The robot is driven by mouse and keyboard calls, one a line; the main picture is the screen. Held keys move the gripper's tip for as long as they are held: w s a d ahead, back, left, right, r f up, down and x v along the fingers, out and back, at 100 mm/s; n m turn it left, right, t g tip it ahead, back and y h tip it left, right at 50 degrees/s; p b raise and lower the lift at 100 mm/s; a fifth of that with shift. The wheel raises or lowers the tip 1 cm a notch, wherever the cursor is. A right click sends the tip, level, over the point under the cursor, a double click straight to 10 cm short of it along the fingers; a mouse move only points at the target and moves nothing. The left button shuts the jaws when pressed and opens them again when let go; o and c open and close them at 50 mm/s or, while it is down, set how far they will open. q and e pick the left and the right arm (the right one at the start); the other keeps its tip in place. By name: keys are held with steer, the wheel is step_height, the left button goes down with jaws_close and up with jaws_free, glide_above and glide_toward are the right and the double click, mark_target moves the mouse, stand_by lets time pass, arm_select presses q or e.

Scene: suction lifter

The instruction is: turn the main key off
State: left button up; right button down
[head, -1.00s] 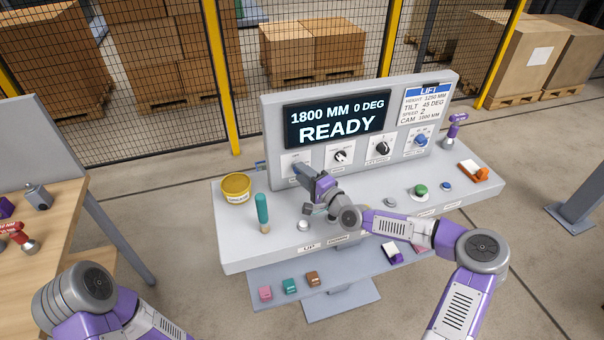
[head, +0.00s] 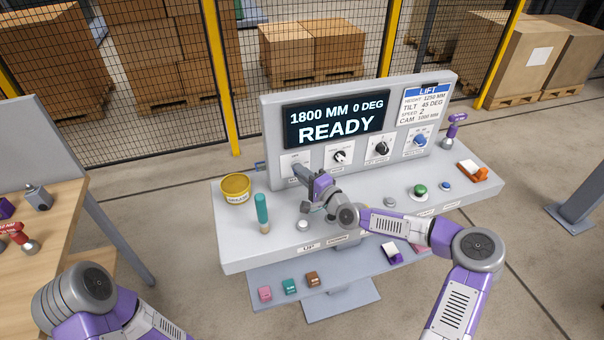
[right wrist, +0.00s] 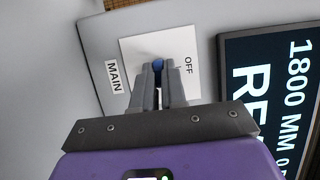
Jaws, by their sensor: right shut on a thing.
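The main key is a small blue piece (right wrist: 158,64) on a white plate (right wrist: 188,45) marked MAIN and OFF in the right wrist view. My right gripper (right wrist: 158,70) is shut on the key, its two grey fingers on either side of it. In the head view my right gripper (head: 299,172) reaches the plate at the left end of the panel and hides the key. The exact angle of the key is hard to tell. My left arm shows at the lower left of the head view, but its gripper is out of view.
The display (head: 337,119) reads 1800 MM, 0 DEG, READY. Several knobs sit right of the main plate. A yellow grease tin (head: 236,188) and a teal-handled tool (head: 262,212) stand on the desk left of my right gripper. A green button (head: 420,191) is further right.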

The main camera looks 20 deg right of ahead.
steer(key=shift+r+n, duration=0.15)
steer(key=shift+n, duration=0.25)
steer(key=shift+w+a+r+n+g+h, duration=0.15)
steer(key=shift+n+g+h, duration=0.3)
steer(key=shift+n+h, duration=1.2)
steer(key=shift+s+a+r+n+g+h, duration=0.1)
steer(key=shift+n+g+h, duration=0.5)
steer(key=shift+n, duration=2)
steer(key=shift+w+a+r+n+g+h, duration=0.15)
steer(key=shift+n+g+h, duration=0.2)
steer(key=shift+n+h, duration=1.35)
steer(key=shift+s+n+y, duration=0.1)
steer(key=shift+n+y, duration=0.35)
steer(key=shift+n, duration=0.1)
steer(key=shift+f, duration=0.1)
steer(key=c, duration=1.2)
jaws_free()
steer(key=shift+f, duration=0.1)
